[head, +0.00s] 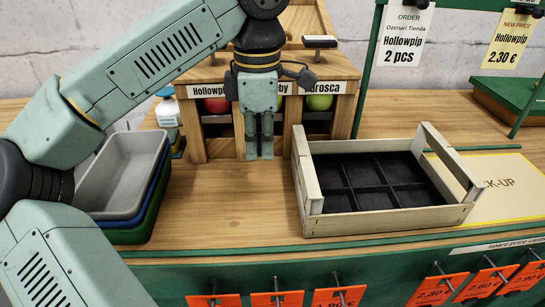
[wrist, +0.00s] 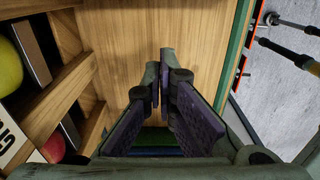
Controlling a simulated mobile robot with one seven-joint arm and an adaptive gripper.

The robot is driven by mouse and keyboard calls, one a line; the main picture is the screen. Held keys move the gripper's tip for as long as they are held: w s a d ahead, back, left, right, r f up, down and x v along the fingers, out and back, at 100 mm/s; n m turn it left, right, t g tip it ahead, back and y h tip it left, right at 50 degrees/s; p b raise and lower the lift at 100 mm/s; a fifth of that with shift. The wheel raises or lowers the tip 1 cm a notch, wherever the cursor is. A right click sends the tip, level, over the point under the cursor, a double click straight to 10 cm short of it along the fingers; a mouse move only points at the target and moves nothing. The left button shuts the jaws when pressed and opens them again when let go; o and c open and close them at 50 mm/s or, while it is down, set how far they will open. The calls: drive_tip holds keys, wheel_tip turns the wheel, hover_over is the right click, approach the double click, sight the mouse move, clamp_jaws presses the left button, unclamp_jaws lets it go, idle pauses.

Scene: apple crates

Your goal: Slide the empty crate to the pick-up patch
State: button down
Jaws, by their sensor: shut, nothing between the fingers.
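The empty crate (head: 303,187) is a pale wooden box with a black divided insert. It stands on the counter right of centre, and its right side reaches the left part of the yellow pick-up patch (head: 515,180). The patch is partly hidden behind the crate. My gripper (head: 259,155) points down, to the left of the crate and apart from it. Its fingers are shut and empty. In the wrist view my gripper (wrist: 158,75) shows closed fingers over bare wood; the crate is not in that view.
A wooden dispenser (head: 190,140) with apples stands behind my gripper. Stacked trays (head: 85,210) sit at the left, near a small bottle (head: 167,115). A green post (head: 369,70) rises behind the crate. Orange price cards (head: 438,290) hang along the front edge. The counter left of the crate is clear.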

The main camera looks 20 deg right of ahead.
wheel_tip(320, 180, down, 9)
drive_tip(key=shift+s+r+p, duration=0.1)
drive_tip(key=shift+r+p, duration=0.1)
drive_tip(key=shift+p, duration=0.3)
drive_tip(key=shift+s+d+f+p, duration=0.1)
drive_tip(key=shift+s+d+p, duration=0.15)
drive_tip(key=shift+d, duration=0.4)
drive_tip(key=shift+s+d+f+p, duration=0.1)
drive_tip(key=shift+d+p, duration=0.15)
drive_tip(key=shift+d, duration=0.4)
drive_tip(key=shift+s+d+p, duration=0.2)
drive_tip(key=shift+d+p, duration=0.05)
drive_tip(key=shift+d, duration=0.4)
